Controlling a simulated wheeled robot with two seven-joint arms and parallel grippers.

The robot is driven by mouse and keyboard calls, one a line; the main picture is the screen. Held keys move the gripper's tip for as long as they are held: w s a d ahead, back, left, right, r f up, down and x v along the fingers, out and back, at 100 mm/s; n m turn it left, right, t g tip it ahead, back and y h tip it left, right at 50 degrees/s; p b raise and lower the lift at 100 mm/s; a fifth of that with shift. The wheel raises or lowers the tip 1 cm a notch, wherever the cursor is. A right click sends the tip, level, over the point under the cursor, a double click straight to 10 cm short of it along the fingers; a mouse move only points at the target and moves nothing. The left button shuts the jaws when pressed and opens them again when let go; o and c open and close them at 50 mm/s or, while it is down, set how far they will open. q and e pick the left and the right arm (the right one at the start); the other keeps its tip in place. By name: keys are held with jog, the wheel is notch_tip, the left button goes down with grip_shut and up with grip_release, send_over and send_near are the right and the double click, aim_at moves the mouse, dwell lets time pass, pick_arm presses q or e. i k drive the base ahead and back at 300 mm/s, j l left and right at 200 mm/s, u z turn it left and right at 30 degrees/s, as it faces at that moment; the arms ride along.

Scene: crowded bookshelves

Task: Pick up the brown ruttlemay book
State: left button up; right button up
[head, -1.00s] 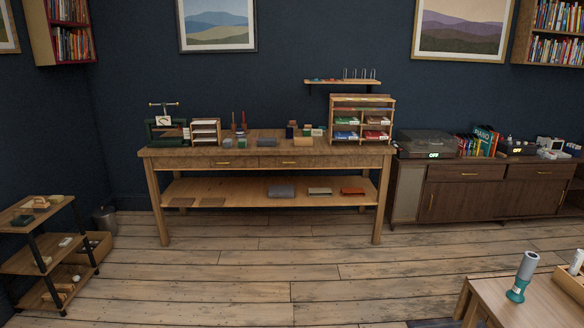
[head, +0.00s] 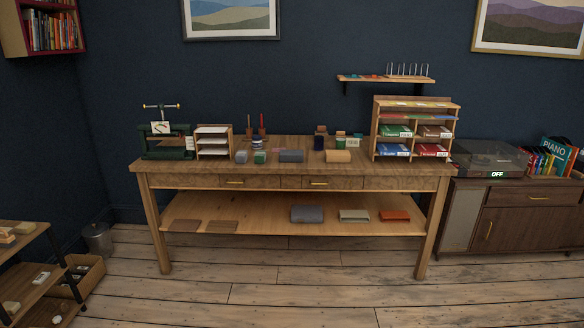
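A small wooden rack (head: 375,130) stands on the right end of the workbench in the head view. Its compartments hold stacks of books: green at upper left, brown at upper right, blue at lower left and red at lower right. The brown book (head: 436,131) lies in the upper right compartment with a pale label facing out. The label is too small to read, so I cannot confirm the name. Neither of my grippers shows in the head view.
The wooden workbench (head: 300,182) carries a press (head: 166,145), a paper tray (head: 213,141) and small blocks and jars. Its lower shelf (head: 260,215) holds several flat items. A cabinet with a turntable (head: 490,158) stands at right, a low shelf (head: 30,270) at left. Floor in front is clear.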

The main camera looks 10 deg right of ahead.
aim_at(443, 133)
jog(key=i+j, duration=0.1)
jog(key=i, duration=1.8)
jog(key=l+z, duration=0.05)
jog(key=l, duration=0.05)
